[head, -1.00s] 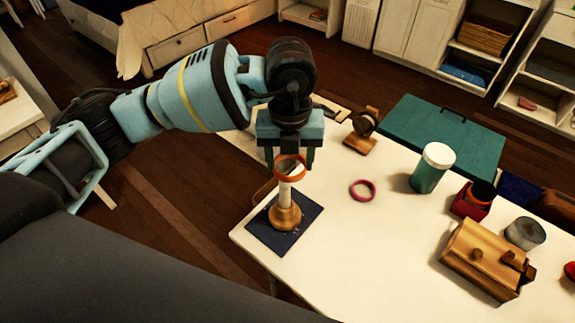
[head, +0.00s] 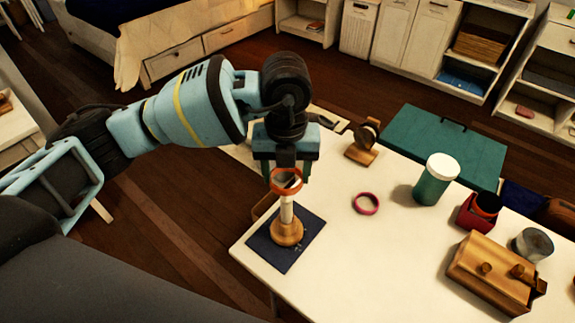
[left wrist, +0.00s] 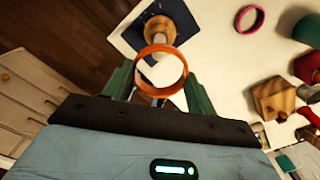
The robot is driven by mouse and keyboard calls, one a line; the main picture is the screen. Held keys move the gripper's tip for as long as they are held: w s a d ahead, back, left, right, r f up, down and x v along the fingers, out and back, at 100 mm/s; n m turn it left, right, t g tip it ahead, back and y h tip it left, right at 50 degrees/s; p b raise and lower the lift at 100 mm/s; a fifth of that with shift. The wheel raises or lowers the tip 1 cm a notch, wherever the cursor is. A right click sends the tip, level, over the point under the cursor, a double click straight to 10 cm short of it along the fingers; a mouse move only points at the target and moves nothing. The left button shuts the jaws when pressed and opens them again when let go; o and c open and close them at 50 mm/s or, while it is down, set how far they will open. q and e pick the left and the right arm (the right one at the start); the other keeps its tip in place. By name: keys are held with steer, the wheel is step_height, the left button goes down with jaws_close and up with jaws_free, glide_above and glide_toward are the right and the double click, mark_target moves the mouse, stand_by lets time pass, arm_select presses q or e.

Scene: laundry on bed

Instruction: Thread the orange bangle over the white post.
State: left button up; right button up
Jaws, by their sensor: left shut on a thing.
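The orange bangle (head: 286,194) is held tilted at the top of the white post (head: 287,212). I cannot tell whether the post's tip is inside the ring. The post stands upright on a round wooden base (head: 287,234) on a dark blue mat (head: 262,249). My left gripper (head: 284,174) is above the post, shut on the bangle. In the left wrist view the bangle (left wrist: 160,51) sits between the green fingers of my left gripper (left wrist: 157,88), with the wooden base (left wrist: 160,27) beyond it. My right gripper is not in view.
A pink bangle (head: 366,204) lies on the white table (head: 335,270), right of the mat. A wooden stand (head: 362,148) is behind it. A green jar (head: 434,181), red box (head: 476,211), grey tin (head: 532,244) and wooden box (head: 492,268) crowd the right. The table's left edge is near the mat.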

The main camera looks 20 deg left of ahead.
mark_target(286, 198)
arm_select(q)
steer(key=shift+f+b, duration=1.1)
steer(key=shift+f, duration=1.1)
steer(key=shift+f+b, duration=0.4)
steer(key=shift+f, duration=1.2)
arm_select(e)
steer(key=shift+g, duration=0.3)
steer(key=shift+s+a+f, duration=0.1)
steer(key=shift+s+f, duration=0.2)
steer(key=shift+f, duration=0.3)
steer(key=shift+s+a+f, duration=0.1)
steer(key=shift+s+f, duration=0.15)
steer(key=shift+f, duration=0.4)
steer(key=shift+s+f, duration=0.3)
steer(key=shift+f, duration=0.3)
arm_select(q)
steer(key=o, duration=1)
steer(key=shift+o, duration=0.2)
steer(key=shift+r, duration=3.95)
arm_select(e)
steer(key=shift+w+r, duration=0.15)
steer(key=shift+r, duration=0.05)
